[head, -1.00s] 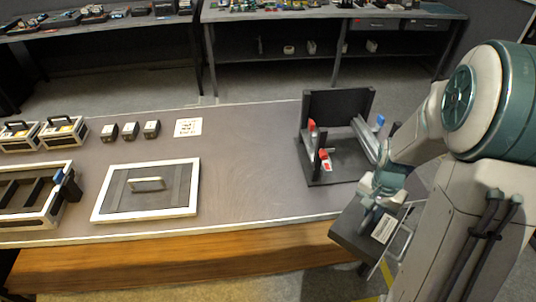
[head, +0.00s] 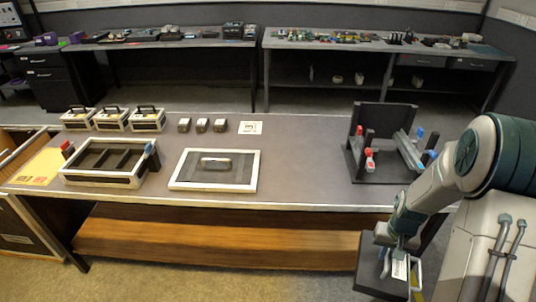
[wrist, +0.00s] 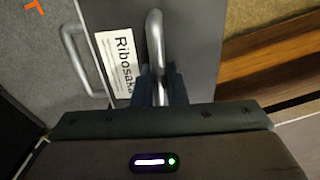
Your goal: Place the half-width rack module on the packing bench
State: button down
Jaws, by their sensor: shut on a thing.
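The half-width rack module is a dark grey box (head: 374,278) with a white label and metal handles. My gripper (head: 393,250) is shut on one of its handles and holds it in front of the bench's front edge, below the top. In the wrist view the module (wrist: 195,60) lies under my gripper (wrist: 160,88), whose fingers close on the upright handle; the label reading "Ribosa" is partly covered. The packing bench (head: 300,160) has a grey top and a wooden lower shelf.
On the bench stand a black fixture (head: 382,115) with red and blue clamps at the right, a white-framed panel (head: 214,170) with a handle, and an open divided case (head: 105,180) at the left. Free bench top lies between panel and fixture. Small cases (head: 148,121) line the back.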

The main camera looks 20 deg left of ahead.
aim_at(300, 174)
jog(key=k, duration=1)
jog(key=u, duration=0.6)
jog(key=i, duration=0.95)
